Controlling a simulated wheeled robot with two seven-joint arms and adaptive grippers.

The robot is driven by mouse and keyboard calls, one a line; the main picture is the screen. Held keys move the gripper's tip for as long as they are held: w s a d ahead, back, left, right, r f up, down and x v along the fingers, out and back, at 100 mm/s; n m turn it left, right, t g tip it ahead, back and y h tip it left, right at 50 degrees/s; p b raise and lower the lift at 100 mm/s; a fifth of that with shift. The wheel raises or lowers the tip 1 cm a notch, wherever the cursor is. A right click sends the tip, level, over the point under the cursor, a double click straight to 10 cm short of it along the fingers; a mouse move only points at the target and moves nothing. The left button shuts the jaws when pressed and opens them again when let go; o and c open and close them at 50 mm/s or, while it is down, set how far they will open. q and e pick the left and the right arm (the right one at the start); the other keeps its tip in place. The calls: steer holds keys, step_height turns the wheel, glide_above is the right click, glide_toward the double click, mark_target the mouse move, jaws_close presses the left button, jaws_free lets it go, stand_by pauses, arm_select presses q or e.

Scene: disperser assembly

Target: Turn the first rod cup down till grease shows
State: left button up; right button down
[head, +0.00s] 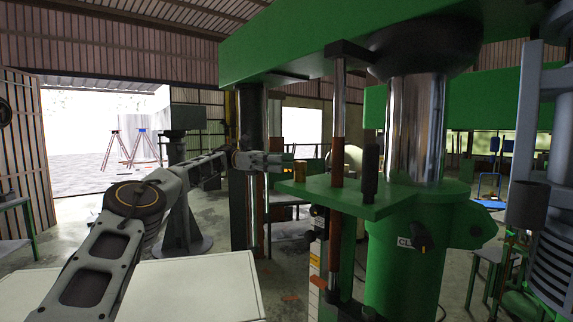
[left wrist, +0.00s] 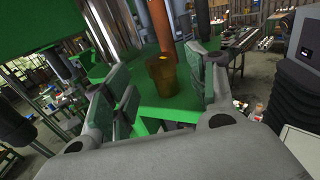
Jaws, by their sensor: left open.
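The rod cup, a small brass-coloured cup (head: 300,170), stands upright on the green bracket plate (head: 345,197) of the disperser. It also shows in the left wrist view (left wrist: 161,72), in front of a reddish-brown rod (left wrist: 160,28). My left gripper (head: 283,162) reaches in from the left at about the cup's height. In the left wrist view its two fingers (left wrist: 168,88) are spread, one on each side of the cup, with visible gaps and no clear contact. I see no grease. My right gripper is not in view.
A shiny metal column (head: 416,130) and the green column below it stand right of the cup. A dark upright cylinder (head: 371,172) stands on the plate's right part. The green beam (head: 290,45) passes overhead. A pale flat surface (head: 195,285) lies below my left arm.

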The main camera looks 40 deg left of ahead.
arm_select(q)
steer(key=shift+s+a, duration=0.15)
steer(key=shift+a, duration=0.75)
stand_by(0.5)
